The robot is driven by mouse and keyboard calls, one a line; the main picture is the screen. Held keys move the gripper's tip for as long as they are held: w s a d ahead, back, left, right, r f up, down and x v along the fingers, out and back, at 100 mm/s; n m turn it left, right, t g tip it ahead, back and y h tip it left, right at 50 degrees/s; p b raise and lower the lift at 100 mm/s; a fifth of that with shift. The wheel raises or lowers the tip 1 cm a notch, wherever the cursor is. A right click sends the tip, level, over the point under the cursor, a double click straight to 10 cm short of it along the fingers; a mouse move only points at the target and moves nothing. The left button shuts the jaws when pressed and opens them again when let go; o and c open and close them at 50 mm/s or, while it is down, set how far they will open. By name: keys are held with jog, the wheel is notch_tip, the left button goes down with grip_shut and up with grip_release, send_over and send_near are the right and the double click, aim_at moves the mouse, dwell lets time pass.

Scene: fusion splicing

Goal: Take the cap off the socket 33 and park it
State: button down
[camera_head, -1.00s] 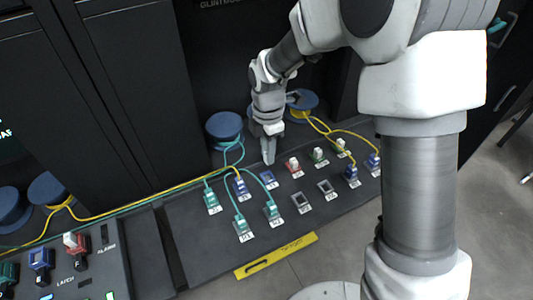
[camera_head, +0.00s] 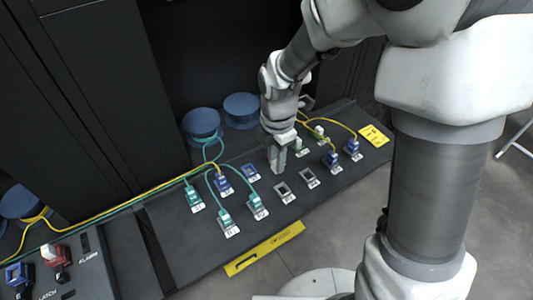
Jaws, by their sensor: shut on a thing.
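My gripper (camera_head: 277,165) points down at the back row of the sloped socket panel. It is shut at the place of the red socket with the white cap, between an open blue socket (camera_head: 250,172) and a green socket with a white cap (camera_head: 302,146). The fingers hide the red socket and its cap, so I cannot see whether the cap is still seated. The socket labels are too small to read, so I cannot pick out number 33 by its label.
Two open grey sockets (camera_head: 283,194) (camera_head: 309,179) sit in front. Teal and yellow cables run to plugs left and right of the gripper. Blue spools (camera_head: 201,123) (camera_head: 241,108) stand behind. A yellow placard (camera_head: 374,135) lies at the panel's right end. A yellow strip (camera_head: 264,249) marks its front edge.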

jog(key=shift+s+d+f+b, duration=0.2)
jog(key=shift+d+f+b, duration=0.15)
jog(key=shift+f+b, duration=0.6)
jog(key=shift+s+d+f+b, duration=0.3)
jog(key=shift+f+b, duration=0.35)
jog(key=shift+f, duration=0.55)
jog(key=shift+s+d+f+b, duration=0.15)
jog(key=shift+d+f+b, duration=0.2)
jog(key=shift+f+b, duration=0.6)
jog(key=shift+f, duration=0.65)
jog(key=c, duration=0.6)
grip_release()
jog(key=shift+c, duration=0.2)
jog(key=shift+r, duration=0.1)
